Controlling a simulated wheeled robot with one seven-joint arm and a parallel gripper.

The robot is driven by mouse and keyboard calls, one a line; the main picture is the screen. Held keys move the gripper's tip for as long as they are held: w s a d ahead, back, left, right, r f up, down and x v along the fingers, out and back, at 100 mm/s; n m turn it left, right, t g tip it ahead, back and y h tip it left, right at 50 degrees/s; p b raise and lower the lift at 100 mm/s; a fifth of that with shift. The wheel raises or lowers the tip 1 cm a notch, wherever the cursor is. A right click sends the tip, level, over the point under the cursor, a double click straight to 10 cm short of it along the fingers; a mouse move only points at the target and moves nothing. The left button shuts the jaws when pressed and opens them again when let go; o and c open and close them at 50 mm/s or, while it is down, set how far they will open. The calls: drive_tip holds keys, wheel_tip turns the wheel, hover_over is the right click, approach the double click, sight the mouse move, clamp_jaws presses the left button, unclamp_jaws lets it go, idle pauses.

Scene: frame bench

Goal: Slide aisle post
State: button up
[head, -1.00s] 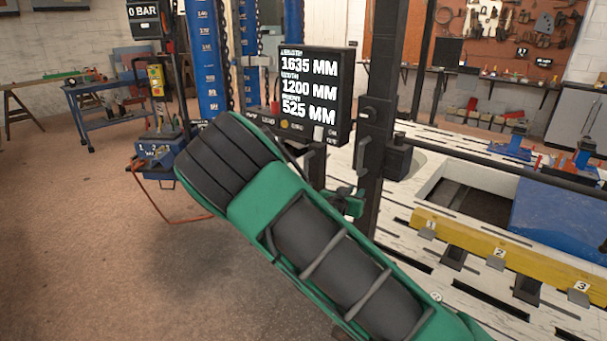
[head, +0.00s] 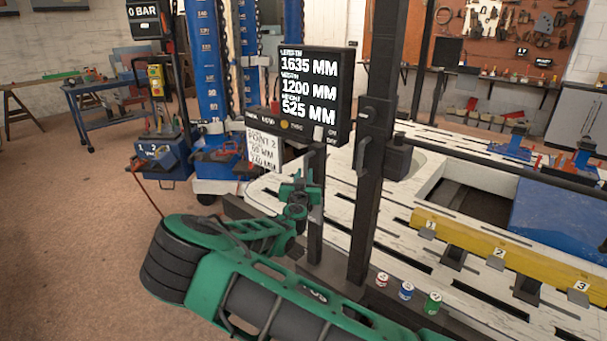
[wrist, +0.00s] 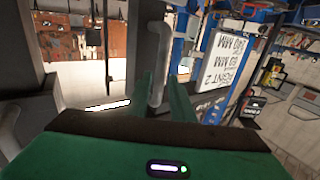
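The aisle post (head: 378,170) is a tall dark upright beside the white bench, right of the measurement screen. A bent handle (head: 362,155) is on its left side. My green gripper (head: 300,192) is left of the post, below the screen and lower than the handle. In the wrist view my gripper (wrist: 163,88) has its two green fingers apart. A grey bent bar (wrist: 157,62), apparently the handle, shows ahead between them. The fingers look empty; I cannot tell the remaining distance to the bar.
The black screen (head: 308,95) reads 1635, 1200 and 525 mm, with a white note (head: 264,152) beneath. The bench (head: 480,260) carries a yellow beam (head: 500,252). Red, blue and green cans (head: 406,290) stand near its edge.

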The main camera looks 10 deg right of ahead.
sight(305, 172)
drive_tip(key=shift+x, duration=1.65)
